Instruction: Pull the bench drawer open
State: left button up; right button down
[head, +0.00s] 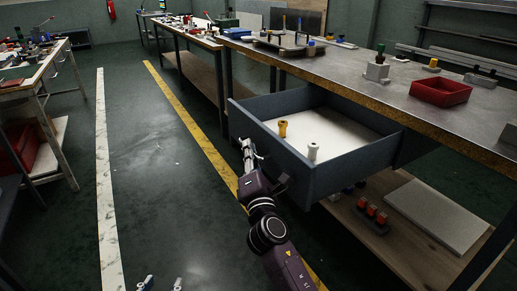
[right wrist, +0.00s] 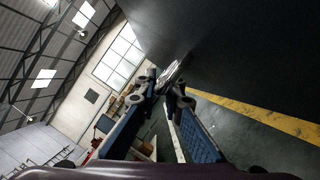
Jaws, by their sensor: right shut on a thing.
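The bench drawer (head: 345,160) is a grey box pulled well out of the bench (head: 340,62) in the head view. My right gripper (head: 247,152) is at the outside of its front panel, near the middle. In the right wrist view my right gripper (right wrist: 168,88) is shut on the shiny drawer handle (right wrist: 173,71), beside the dark front panel (right wrist: 225,45). The fingers hide most of the handle. My left gripper (head: 161,284) shows only its fingertips at the bottom edge, apart and empty, over the floor.
A yellow piece (head: 282,129) and a white piece (head: 312,152) stand in the drawer. A red tray (head: 441,91) sits on the bench top. Red-topped parts (head: 371,213) and a pale board (head: 437,214) lie on the lower shelf. The floor left of the drawer is clear.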

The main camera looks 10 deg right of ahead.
pick_arm(q)
jog(key=shift+w+r, duration=0.15)
jog(key=shift+r, duration=0.15)
pick_arm(e)
jog(key=shift+s+a+f, duration=0.1)
jog(key=shift+s+a, duration=0.1)
jog(key=shift+a, duration=0.2)
jog(key=c, duration=2.3)
grip_release()
jog(key=v, duration=1.2)
